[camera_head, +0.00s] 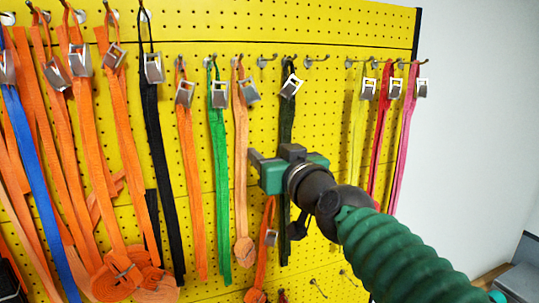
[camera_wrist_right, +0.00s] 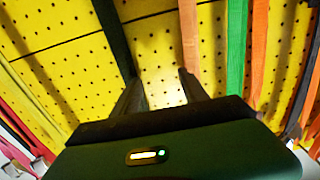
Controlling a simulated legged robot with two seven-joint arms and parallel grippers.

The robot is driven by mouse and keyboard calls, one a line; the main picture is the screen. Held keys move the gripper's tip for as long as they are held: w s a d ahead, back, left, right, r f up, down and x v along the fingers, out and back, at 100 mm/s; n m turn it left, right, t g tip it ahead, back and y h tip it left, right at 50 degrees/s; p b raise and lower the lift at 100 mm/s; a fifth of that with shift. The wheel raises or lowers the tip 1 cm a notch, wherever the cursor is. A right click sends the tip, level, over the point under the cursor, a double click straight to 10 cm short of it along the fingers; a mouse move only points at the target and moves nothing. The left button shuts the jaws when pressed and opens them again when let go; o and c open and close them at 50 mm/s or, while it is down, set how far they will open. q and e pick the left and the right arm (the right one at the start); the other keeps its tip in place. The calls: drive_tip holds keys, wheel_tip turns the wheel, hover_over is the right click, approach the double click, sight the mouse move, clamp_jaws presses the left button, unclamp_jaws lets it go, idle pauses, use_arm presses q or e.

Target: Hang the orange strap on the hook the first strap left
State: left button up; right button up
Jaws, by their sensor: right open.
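Several orange straps hang on the yellow pegboard; I cannot tell which one is meant. One orange strap (camera_head: 191,180) hangs between a black and a green strap, and a paler orange strap (camera_head: 240,150) hangs right of the green one. A shorter orange strap (camera_head: 263,250) hangs lower down. Bare hooks (camera_head: 266,61) and (camera_head: 316,59) show on either side of the dark strap (camera_head: 286,125). My right gripper (camera_head: 272,157) is open in front of the board, between the pale orange and dark straps. In the right wrist view its fingers (camera_wrist_right: 162,95) have only bare board between them. My left gripper is out of view.
The green strap (camera_head: 219,170), black strap (camera_head: 153,120) and blue strap (camera_head: 30,170) hang to the left. Yellow, red (camera_head: 381,130) and pink (camera_head: 404,140) straps hang to the right. Coiled orange straps (camera_head: 118,277) sit low at left. A white wall (camera_head: 480,120) stands beyond the board's right edge.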

drive_tip(key=b+v, duration=1.3)
drive_tip(key=v, duration=0.3)
drive_tip(key=w+d+f+m+g+h+b, duration=0.1)
drive_tip(key=w+d+f+g+h+b, duration=0.1)
drive_tip(key=f, duration=1.1)
drive_tip(key=w+d+f+m+g+h+b, duration=0.1)
drive_tip(key=w+d+f+g+b, duration=0.15)
drive_tip(key=f, duration=1.15)
drive_tip(key=w+d+f+m+g+h+b, duration=0.1)
drive_tip(key=w+d+f+h+b, duration=0.15)
drive_tip(key=f, duration=1.05)
drive_tip(key=s+d+f+g+b, duration=0.1)
drive_tip(key=s+f, duration=0.5)
drive_tip(key=f, duration=0.6)
drive_tip(key=s+d+f+m+g+h+b, duration=0.1)
drive_tip(key=s+d+f+g+b, duration=0.1)
drive_tip(key=s+d+f+g, duration=0.2)
drive_tip(key=s+d+f+g+b, duration=0.2)
drive_tip(key=s+f, duration=0.8)
drive_tip(key=f, duration=1.1)
drive_tip(key=shift+d+m+g, duration=0.3)
drive_tip(key=shift+d+g, duration=0.3)
drive_tip(key=shift+g, duration=0.05)
